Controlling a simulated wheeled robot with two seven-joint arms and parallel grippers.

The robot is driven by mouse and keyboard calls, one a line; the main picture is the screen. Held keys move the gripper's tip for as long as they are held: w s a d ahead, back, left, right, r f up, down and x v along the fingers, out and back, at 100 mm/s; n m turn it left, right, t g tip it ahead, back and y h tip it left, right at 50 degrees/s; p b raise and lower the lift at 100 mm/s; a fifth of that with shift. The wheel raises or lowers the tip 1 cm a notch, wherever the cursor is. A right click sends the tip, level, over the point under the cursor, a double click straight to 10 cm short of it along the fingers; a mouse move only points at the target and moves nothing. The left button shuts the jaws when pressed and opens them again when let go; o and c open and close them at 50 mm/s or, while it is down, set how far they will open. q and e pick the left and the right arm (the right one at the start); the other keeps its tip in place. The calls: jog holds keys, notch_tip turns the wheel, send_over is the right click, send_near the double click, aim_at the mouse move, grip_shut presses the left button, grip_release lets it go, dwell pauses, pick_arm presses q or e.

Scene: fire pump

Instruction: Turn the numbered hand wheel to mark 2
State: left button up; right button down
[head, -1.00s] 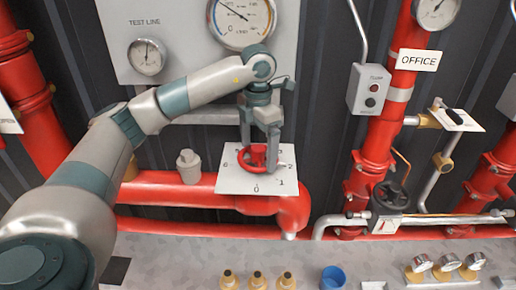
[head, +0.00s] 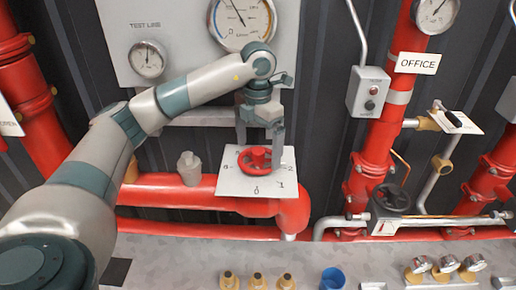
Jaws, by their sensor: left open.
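The red hand wheel (head: 259,160) sits on a white square plate (head: 228,184) with numbers around it, mounted on the red pipe. On the plate, 0 is at the front, 1 at the front right and 2 at the right; a mark at the left looks like 6, and the back marks are hidden. My left gripper (head: 260,146) points down from above, its fingers apart just above and behind the wheel. It holds nothing. Whether a fingertip touches the wheel I cannot tell. My right gripper is not in view.
A grey panel (head: 180,85) with two gauges stands behind my arm. A grey capped fitting (head: 189,168) rises from the red pipe at left. A black hand wheel (head: 392,197) is at right. Brass fittings (head: 257,280) and a blue cup (head: 333,278) stand on the front ledge.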

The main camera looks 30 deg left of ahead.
aim_at(258, 151)
pick_arm(q)
jog(key=shift+r+p, duration=1.35)
jog(key=shift+r, duration=1.5)
